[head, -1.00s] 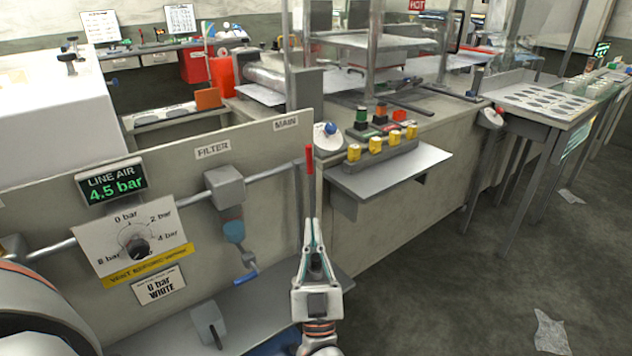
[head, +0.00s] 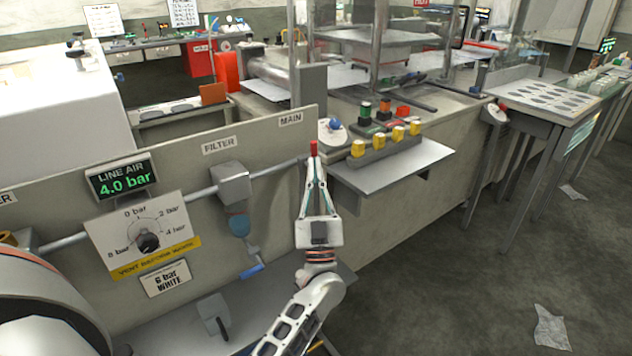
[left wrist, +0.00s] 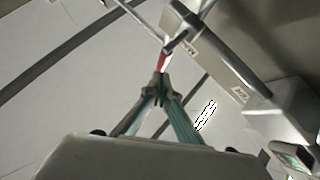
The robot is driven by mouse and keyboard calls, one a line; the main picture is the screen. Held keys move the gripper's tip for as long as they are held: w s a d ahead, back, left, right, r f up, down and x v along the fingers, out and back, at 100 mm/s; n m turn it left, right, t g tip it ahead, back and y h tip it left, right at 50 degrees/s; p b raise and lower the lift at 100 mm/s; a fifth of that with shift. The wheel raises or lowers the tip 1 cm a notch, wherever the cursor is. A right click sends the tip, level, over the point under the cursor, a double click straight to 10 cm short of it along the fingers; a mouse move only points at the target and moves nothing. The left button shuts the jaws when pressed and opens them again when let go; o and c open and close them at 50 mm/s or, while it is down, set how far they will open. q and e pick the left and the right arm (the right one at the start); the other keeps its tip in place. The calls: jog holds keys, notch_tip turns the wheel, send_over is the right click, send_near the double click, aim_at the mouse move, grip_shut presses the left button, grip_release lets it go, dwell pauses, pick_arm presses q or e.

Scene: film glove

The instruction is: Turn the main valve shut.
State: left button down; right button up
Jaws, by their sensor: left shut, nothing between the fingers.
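The main valve's red lever handle (head: 313,148) stands near the MAIN label (head: 290,119) at the right end of the pipe on the grey panel. My left gripper (head: 315,165) is shut and empty, its fingertips just below the visible red part in the head view. The gripper hides the lower lever. In the left wrist view the red handle (left wrist: 165,60) appears just beyond the closed fingertips (left wrist: 160,84). I cannot tell whether they touch. The line air display (head: 122,181) reads 4.0 bar. My right gripper is not in view.
A filter (head: 238,224) hangs from the pipe, with a pressure dial (head: 148,241) to its left. A shelf with yellow knobs (head: 384,142) juts out right of the valve. The floor at right is open, with scattered paper (head: 551,327).

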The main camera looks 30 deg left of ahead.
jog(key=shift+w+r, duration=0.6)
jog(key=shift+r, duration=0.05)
